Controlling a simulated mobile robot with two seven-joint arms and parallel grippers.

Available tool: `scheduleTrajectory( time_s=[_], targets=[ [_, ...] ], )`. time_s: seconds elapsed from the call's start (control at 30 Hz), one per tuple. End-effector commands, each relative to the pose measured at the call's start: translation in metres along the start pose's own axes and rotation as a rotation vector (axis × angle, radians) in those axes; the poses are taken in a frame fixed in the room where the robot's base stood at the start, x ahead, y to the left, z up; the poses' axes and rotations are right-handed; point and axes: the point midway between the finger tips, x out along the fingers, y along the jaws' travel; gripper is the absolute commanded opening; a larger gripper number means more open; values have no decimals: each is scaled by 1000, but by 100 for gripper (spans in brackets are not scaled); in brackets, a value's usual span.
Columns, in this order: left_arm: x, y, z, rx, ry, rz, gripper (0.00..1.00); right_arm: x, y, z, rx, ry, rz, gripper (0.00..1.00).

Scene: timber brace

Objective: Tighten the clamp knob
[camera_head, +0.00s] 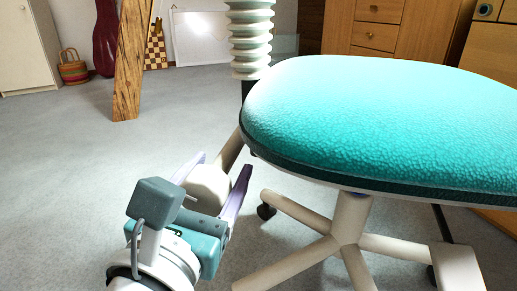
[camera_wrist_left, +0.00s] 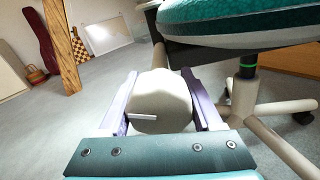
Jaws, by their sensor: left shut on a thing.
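The clamp knob (camera_head: 208,186) is a rounded cream-white knob beside the lower left edge of the teal chair seat (camera_head: 385,115). A pale bar runs from behind it up toward the back support. My left gripper (camera_head: 220,166) comes from below, with its two lilac fingers on either side of the knob and shut on it. In the left wrist view the knob (camera_wrist_left: 158,100) fills the space between the fingers, and a small white bar shows on its front. The knob's far side is hidden. My right gripper is in neither view.
The chair's cream star base (camera_head: 348,225) with dark casters stands right of the gripper. A ribbed column (camera_head: 251,40) rises behind the seat. A wooden timber (camera_head: 129,65) stands at the back left. Grey carpet is clear on the left.

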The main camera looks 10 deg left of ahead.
Motion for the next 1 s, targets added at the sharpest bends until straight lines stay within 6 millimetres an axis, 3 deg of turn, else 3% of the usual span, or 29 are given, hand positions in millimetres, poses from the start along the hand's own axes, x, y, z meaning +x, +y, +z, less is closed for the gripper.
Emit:
scheduleTrajectory(
  time_s=[0.2, 0.57, 1.0],
  targets=[
    [0, 0, 0, 0, 0, 0, 11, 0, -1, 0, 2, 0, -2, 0],
    [0, 0, 1, 69, 1, 0, 11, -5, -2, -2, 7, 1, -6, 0],
    [0, 1, 2, 423, 1, -1, 11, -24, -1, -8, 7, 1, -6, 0]
  ],
)
